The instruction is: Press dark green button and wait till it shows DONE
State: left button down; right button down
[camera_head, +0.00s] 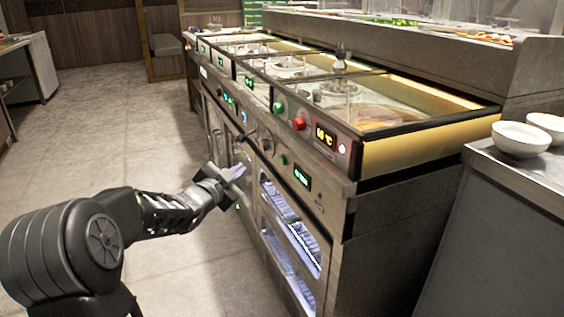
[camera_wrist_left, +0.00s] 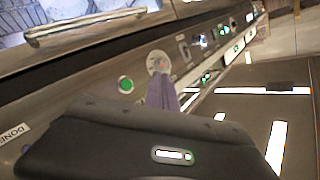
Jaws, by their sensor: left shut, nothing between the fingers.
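On the lower front panel of the counter, a dark green button (camera_head: 283,160) sits left of a small lit display (camera_head: 301,177) whose text is too small to read. In the left wrist view, a green button (camera_wrist_left: 126,85) with a pale ring shows left of the fingertips. A pale label at the left edge (camera_wrist_left: 12,134) appears to read DONE. My left gripper (camera_head: 238,171) is shut and empty in front of the panel, left of the dark green button. Its purple fingers (camera_wrist_left: 161,88) point towards a round pale knob (camera_wrist_left: 158,62); I cannot tell if they touch it. My right gripper is out of view.
The upper panel has a brighter green button (camera_head: 278,108), a red button (camera_head: 298,123) and an orange temperature display (camera_head: 324,136). Lit glass-fronted compartments (camera_head: 290,232) lie below. White bowls (camera_head: 521,139) stand on the right counter. The floor at left is clear.

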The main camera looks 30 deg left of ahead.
aim_at(283, 161)
pick_arm(q)
jog(key=w+d+b, duration=0.4)
jog(key=w+d, duration=0.1)
jog(key=w, duration=0.2)
jog(key=shift+b, duration=0.3)
jog(key=shift+w, duration=0.1)
dwell(1.9)
jog(key=shift+w+d+b, duration=0.25)
jog(key=shift+w+b, duration=0.1)
jog(key=shift+w+d+b, duration=0.25)
jog(key=shift+w+b, duration=0.15)
jog(key=shift+b, duration=0.05)
dwell(0.7)
jog(key=shift+s, duration=0.1)
jog(key=shift+s+a+p, duration=0.45)
jog(key=shift+s, duration=0.2)
